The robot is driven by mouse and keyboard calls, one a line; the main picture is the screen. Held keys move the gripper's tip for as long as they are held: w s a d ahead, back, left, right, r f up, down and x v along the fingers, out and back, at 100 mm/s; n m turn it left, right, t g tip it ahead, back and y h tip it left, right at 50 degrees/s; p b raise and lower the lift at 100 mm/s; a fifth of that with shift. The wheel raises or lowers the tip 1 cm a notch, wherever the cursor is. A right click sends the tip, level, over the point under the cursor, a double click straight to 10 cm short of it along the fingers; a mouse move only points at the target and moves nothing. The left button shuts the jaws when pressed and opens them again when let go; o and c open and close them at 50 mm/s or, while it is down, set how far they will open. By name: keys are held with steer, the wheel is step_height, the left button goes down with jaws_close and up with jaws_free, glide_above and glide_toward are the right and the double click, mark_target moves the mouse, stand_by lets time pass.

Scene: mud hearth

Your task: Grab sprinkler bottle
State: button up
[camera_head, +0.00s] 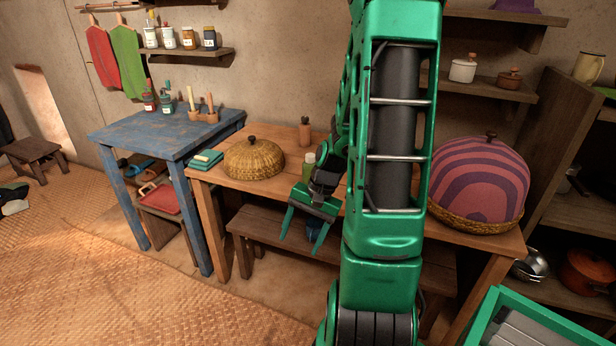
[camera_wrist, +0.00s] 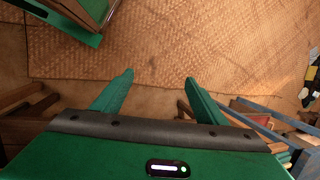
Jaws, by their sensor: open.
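My gripper (camera_head: 299,246) is open and empty, with its fingers pointing down in front of the long wooden table's front edge. In the wrist view its two fingers (camera_wrist: 159,76) are spread with only floor and mat beyond them. A small bottle with a pale green top (camera_head: 309,162) stands on the wooden table just behind my gripper, its lower part hidden by my wrist. A red bottle (camera_head: 150,101) and a green bottle (camera_head: 167,103) stand at the back of the blue table. I cannot tell for sure which is the sprinkler bottle.
A bench (camera_head: 262,229) stands beneath. The blue table (camera_head: 150,131) is at left. The woven floor mat (camera_head: 130,290) is mostly clear.

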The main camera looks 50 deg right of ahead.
steer(key=w+d+f+m+t+y, duration=0.2)
steer(key=w+f+m+t, duration=0.2)
steer(key=w+f+m, duration=0.15)
steer(key=m+t+h, duration=0.8)
steer(key=m+t, duration=0.4)
steer(key=m, duration=0.7)
glide_toward(309, 174)
steer(key=shift+w+d+f, duration=0.3)
steer(key=shift+d+f, duration=0.25)
steer(key=shift+w+d+f, duration=0.35)
steer(key=shift+d+f, duration=0.2)
steer(key=shift+d, duration=0.05)
steer(key=shift+w+d, duration=0.1)
steer(key=shift+d, duration=0.05)
steer(key=w, duration=0.7)
steer(key=w+d, duration=0.1)
steer(key=w, duration=0.2)
steer(key=shift+w+d+r, duration=0.1)
steer(key=shift+w+d, duration=0.05)
steer(key=shift+w, duration=0.05)
steer(key=c, duration=1.2)
